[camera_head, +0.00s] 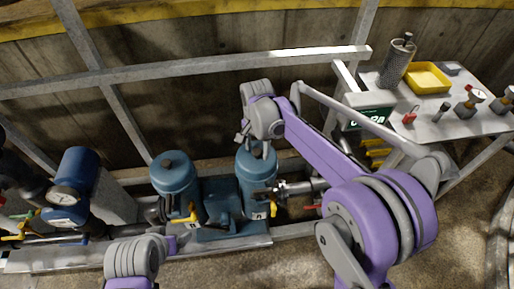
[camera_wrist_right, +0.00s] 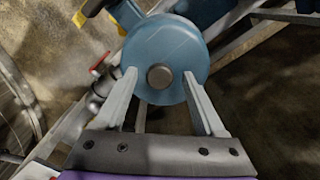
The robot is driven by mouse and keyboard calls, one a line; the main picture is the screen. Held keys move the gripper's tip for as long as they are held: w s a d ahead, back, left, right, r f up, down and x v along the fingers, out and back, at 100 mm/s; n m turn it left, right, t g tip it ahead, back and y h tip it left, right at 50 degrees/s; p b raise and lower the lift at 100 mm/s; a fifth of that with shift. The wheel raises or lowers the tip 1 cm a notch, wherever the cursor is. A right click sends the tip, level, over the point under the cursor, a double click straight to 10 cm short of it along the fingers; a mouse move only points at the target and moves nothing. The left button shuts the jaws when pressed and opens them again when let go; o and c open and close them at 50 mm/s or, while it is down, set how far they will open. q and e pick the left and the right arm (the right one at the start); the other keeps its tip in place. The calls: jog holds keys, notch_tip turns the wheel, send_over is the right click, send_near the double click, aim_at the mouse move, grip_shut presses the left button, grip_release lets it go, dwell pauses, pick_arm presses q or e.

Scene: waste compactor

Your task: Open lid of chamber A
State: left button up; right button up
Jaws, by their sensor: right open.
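Two teal chambers stand side by side in the head view. The right-hand one, which I take as chamber A (camera_head: 256,180), is partly hidden at its top by my right wrist. The other chamber (camera_head: 175,178) has its round lid closed with a dark knob on top. My right gripper (camera_head: 246,136) is above the right-hand chamber. My left gripper is out of view.
Yellow handles (camera_head: 273,209) and pipework sit by the chambers. A blue vessel with a gauge (camera_head: 66,194) stands at left. A metal table (camera_head: 440,127) with a yellow tray (camera_head: 428,78) and valves is at right. A grey rail frame (camera_head: 190,70) runs behind.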

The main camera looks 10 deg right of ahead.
grip_shut()
dwell(1.3)
